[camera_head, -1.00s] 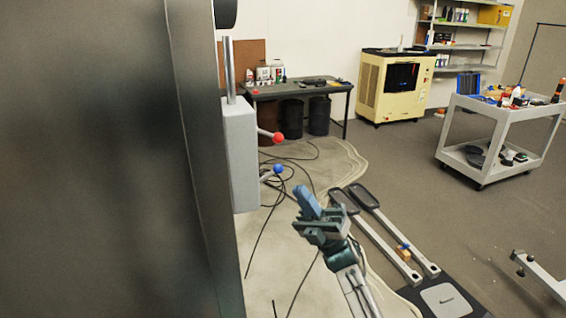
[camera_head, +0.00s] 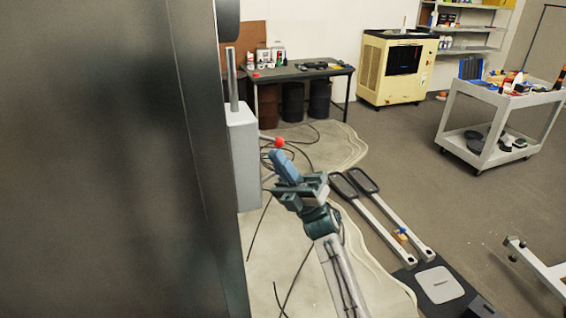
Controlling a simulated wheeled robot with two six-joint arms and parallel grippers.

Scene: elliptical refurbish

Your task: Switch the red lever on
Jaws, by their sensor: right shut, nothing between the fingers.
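The red lever (camera_head: 279,142) sticks out to the right from a grey box (camera_head: 243,155) fixed beside a large dark panel. It ends in a red ball. Below it a second lever's rod (camera_head: 268,177) shows, and its blue ball is hidden behind my gripper. My right gripper (camera_head: 284,165) is shut and empty, with its blue-grey fingers pointing up and left. Its tips appear just below the red ball in the picture; I cannot tell whether they touch it. My left gripper is not in view.
A large dark panel (camera_head: 110,160) fills the left side. Behind stand a dark table (camera_head: 300,71), a cream machine (camera_head: 395,68) and a white cart (camera_head: 495,120). Cables (camera_head: 262,225) run over the floor. Two long-handled pieces (camera_head: 385,215) lie at right.

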